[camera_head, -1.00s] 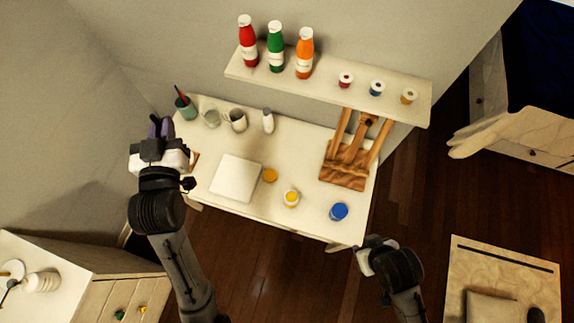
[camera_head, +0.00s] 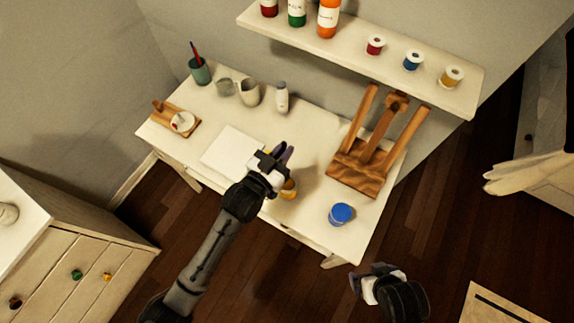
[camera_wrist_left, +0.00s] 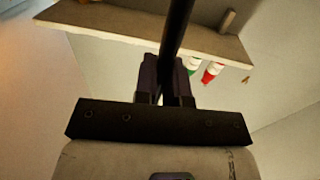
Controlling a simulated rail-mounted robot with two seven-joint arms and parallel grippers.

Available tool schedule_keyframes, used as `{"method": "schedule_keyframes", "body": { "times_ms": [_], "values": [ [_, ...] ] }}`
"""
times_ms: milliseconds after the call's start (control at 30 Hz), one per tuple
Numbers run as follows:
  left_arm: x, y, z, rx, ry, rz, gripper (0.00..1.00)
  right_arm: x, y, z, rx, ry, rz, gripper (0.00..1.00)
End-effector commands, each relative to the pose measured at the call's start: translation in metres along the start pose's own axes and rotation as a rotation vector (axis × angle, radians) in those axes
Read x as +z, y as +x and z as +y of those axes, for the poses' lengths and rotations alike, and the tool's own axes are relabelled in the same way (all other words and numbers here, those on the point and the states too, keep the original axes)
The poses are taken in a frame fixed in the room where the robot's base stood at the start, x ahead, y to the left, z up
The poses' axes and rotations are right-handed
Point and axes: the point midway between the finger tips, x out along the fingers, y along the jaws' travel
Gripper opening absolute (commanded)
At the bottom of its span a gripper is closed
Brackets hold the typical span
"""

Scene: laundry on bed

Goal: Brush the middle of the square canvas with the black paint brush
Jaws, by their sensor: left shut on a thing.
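The square white canvas (camera_head: 228,145) lies flat on the white table. My left gripper (camera_head: 285,153) is over the table, just right of the canvas. In the left wrist view, its fingers (camera_wrist_left: 166,82) are shut on a long dark stick, the black paint brush (camera_wrist_left: 178,30). The brush is hard to make out in the head view, and its tip is not visible.
A blue jar (camera_head: 341,214) and a wooden easel (camera_head: 360,165) stand on the right. A brush cup (camera_head: 200,72), mugs (camera_head: 249,93) and a white bottle (camera_head: 282,98) line the back. A wooden board (camera_head: 160,115) is at left. A shelf (camera_head: 430,90) overhangs.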

Motion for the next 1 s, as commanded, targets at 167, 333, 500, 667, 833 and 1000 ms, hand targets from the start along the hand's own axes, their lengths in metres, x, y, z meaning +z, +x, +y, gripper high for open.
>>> {"method": "schedule_keyframes", "body": {
  "times_ms": [167,333,500,667,833,1000],
  "values": [
    [0.03,0.001,0.007,0.027,0.001,0.0,0.0,0.004,0.014,0.0,0.001,0.0,0.001,0.94],
    [0.039,0.002,0.009,0.035,0.0,0.0,0.0,0.006,0.018,0.001,0.003,-0.003,0.001,0.94],
    [0.045,0.001,0.009,0.034,0.0,0.0,0.0,0.009,0.025,0.003,0.009,-0.009,0.0,0.94],
    [0.056,0.001,0.009,0.034,-0.001,0.0,0.0,0.012,0.035,0.003,0.01,-0.011,0.0,0.94],
    [0.067,0.001,0.009,0.034,-0.001,0.001,0.0,0.016,0.046,0.003,0.01,-0.01,-0.001,0.94],
    [0.073,0.001,0.008,0.034,0.0,0.001,0.0,0.018,0.053,0.001,0.008,-0.007,-0.001,0.94]
  ]
}}
